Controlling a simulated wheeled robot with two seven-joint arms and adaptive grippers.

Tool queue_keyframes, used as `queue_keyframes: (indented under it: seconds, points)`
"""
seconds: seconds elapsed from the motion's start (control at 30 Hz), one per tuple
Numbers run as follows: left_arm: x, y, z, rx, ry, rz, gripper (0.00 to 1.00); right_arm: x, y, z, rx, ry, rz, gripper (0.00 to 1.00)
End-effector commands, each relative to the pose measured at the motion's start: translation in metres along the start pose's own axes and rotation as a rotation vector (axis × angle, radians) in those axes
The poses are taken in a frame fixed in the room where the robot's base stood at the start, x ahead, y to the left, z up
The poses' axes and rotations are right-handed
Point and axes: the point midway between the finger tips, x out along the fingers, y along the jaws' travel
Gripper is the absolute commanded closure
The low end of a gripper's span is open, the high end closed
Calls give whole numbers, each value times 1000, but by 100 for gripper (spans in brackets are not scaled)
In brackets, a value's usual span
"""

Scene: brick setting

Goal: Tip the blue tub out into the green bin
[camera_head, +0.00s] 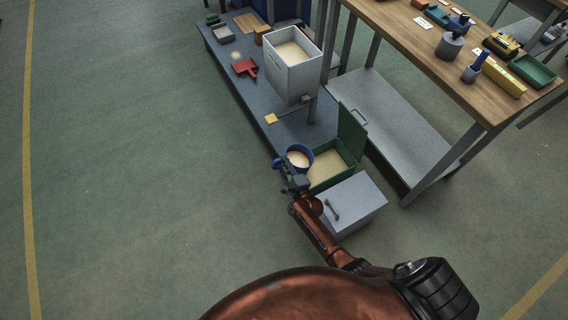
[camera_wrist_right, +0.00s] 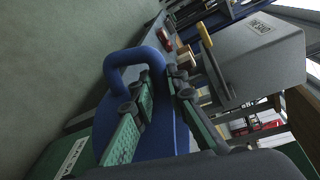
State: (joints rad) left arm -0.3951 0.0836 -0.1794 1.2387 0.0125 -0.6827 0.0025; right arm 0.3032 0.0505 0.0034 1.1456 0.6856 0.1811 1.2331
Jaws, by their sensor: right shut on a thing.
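The blue tub (camera_head: 310,150) holds pale tan grainy material and looks about upright in the head view. It stands at the left side of the open green bin (camera_head: 349,161), whose lid (camera_head: 351,129) is raised at the back. Tan material also lies in the bin. My right gripper (camera_head: 291,172) is shut on the tub at its near left side. In the right wrist view, the fingers (camera_wrist_right: 160,84) close on the blue tub (camera_wrist_right: 160,134) beside its looped handle. Whether the tub touches the bench is hidden. My left gripper is out of view.
A grey box with a handle (camera_head: 352,203) stands right in front of the bin. A white hopper (camera_head: 293,76) with tan material stands behind, on the low grey bench (camera_head: 222,53). A red scoop (camera_head: 245,68) and yellow square (camera_head: 271,119) lie there. Floor at left is clear.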

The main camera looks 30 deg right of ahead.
Motion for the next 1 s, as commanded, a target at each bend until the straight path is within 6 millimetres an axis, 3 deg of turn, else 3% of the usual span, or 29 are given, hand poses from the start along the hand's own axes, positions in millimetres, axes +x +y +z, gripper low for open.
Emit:
queue_keyframes:
  seconds: [0.53, 1.0]
  points:
    - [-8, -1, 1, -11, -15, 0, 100, 1, -8, -8, 89, -24, -5, 100]
    - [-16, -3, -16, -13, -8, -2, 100, 1, -12, -14, 151, -39, -6, 100]
